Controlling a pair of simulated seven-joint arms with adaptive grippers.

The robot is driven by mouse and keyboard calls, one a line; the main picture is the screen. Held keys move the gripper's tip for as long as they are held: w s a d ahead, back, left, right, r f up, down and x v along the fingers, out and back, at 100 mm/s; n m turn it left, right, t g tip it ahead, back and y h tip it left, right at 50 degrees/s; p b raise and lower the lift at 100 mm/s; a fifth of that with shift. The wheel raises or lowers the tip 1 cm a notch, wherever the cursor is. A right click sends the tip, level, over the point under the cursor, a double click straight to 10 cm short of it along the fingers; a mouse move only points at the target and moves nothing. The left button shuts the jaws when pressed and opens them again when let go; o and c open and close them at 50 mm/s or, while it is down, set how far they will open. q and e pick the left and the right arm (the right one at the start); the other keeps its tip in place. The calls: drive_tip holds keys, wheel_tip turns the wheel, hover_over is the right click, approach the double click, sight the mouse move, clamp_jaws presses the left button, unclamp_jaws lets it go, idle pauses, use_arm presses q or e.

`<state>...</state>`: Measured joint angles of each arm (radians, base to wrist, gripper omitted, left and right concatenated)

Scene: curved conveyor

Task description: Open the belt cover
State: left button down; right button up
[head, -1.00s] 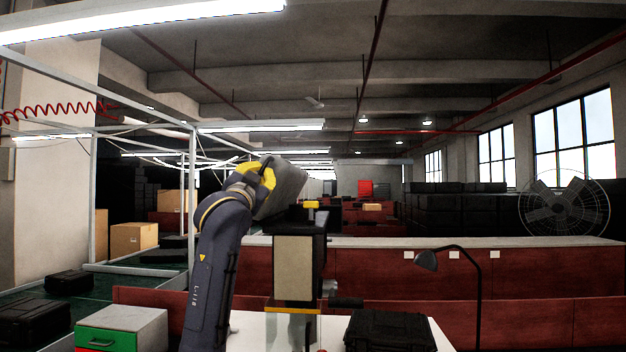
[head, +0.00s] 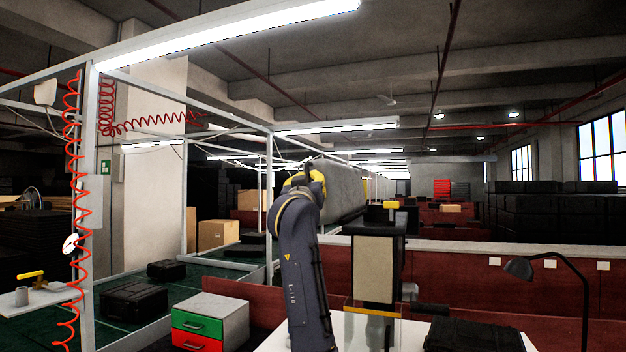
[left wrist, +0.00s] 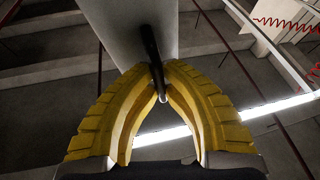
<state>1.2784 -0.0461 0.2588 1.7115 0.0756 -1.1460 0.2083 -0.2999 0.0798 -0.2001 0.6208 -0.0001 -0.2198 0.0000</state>
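The belt cover appears to be the grey panel (head: 343,190), raised beside the top of my left arm in the head view. It also fills the upper middle of the left wrist view (left wrist: 130,25), with a thin dark handle (left wrist: 151,52) at its edge. My left gripper (head: 317,182) is at the near left end of the panel. In the left wrist view its yellow ribbed fingers (left wrist: 158,85) are closed together around the handle. The conveyor belt under the cover is hidden. My right gripper is out of view.
A black-framed machine (head: 374,270) stands just right of my left arm. A black case (head: 470,336) and a desk lamp (head: 520,268) are at lower right. A drawer cabinet (head: 212,320) stands at lower left, and metal frame posts (head: 269,210) rise behind it.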

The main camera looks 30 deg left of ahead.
use_arm(q)
drive_tip(key=shift+d+r, duration=0.1)
idle(0.4)
drive_tip(key=c, duration=1.5)
unclamp_jaws()
drive_tip(key=v, duration=1.2)
